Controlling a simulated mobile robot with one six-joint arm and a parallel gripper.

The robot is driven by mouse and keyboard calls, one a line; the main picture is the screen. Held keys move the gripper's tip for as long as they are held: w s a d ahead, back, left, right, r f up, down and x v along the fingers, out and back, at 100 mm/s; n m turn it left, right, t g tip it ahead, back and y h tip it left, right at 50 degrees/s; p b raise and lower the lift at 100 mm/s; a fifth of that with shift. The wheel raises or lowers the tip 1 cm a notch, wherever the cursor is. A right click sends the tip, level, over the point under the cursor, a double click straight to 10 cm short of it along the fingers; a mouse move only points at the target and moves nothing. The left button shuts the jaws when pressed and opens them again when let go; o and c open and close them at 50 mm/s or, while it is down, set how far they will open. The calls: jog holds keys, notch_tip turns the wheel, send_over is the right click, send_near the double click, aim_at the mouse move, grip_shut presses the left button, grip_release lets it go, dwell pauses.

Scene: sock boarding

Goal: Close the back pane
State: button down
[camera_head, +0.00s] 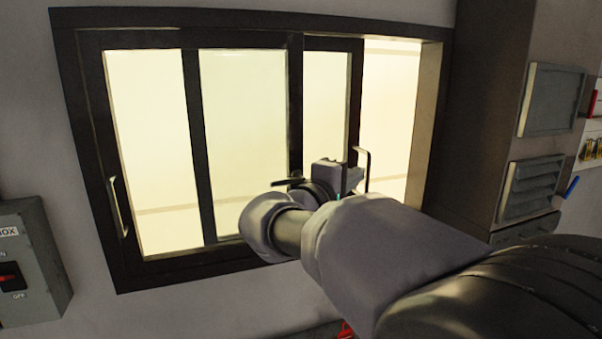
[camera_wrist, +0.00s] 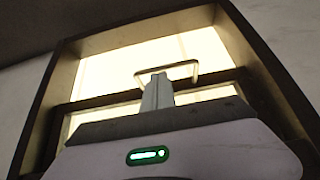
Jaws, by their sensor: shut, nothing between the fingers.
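A dark-framed sliding window (camera_head: 70,90) fills the middle of the head view. The back pane (camera_head: 325,85) stands partly left of the right jamb, leaving a bright open gap (camera_head: 392,110) at the right. Its right stile carries a U-shaped handle (camera_head: 367,170), which also shows in the wrist view (camera_wrist: 183,65). The front pane (camera_head: 90,110) is at the left, overlapping the back pane, with its own handle (camera_head: 117,205) on its left stile. My gripper (camera_head: 350,172) is shut and empty beside the back pane's handle. In the wrist view its fingertips (camera_wrist: 158,78) overlap the handle's loop; contact cannot be told.
A grey switch box (camera_head: 35,260) is on the wall at the lower left. A tall grey cabinet (camera_head: 490,110) with vents stands close to the window's right side. Red and blue items show at the far right edge. The open gap is clear of objects.

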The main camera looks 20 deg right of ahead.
jog(key=shift+d, duration=0.1)
jog(key=d+b, duration=0.2)
jog(key=d, duration=0.4)
jog(key=d+b, duration=0.3)
jog(key=d, duration=0.3)
jog(key=d+b, duration=0.3)
jog(key=d, duration=0.2)
jog(key=shift+w+d, duration=0.25)
jog(key=shift+d, duration=0.15)
